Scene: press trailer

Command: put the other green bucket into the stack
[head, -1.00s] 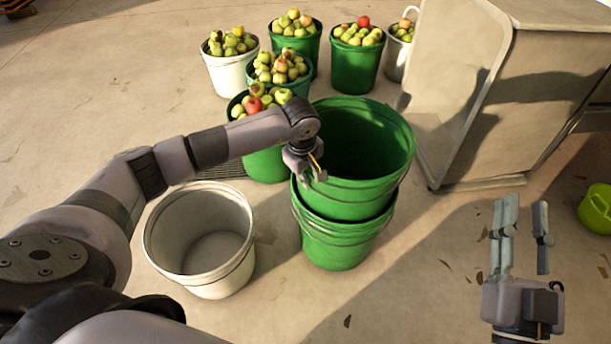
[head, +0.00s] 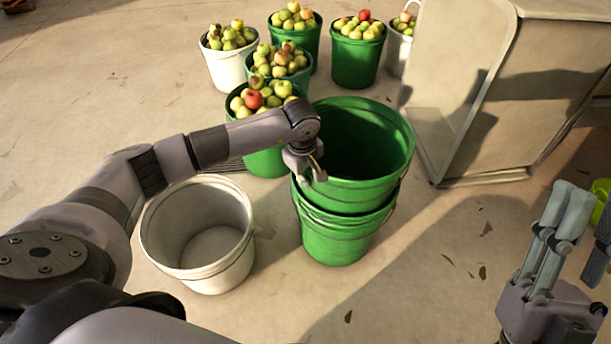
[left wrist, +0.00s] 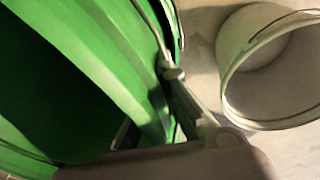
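The upper green bucket (head: 365,192) is empty and sits nested in the lower green bucket (head: 335,243), its wall standing well above the lower rim. My left gripper (head: 312,172) is at the left side of the upper bucket's rim. In the left wrist view, my left gripper (left wrist: 185,115) appears closed on the green bucket's wall (left wrist: 105,60) beside its wire handle; the fingertips are partly hidden. My right gripper (head: 580,225) is empty at the right edge of the head view, its fingers spread, away from the buckets.
An empty white bucket (head: 205,272) stands left of the stack; it also shows in the left wrist view (left wrist: 285,112). Several buckets of apples (head: 357,62) stand behind. A pale cabinet (head: 535,90) is at the back right. The floor right of the stack is clear.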

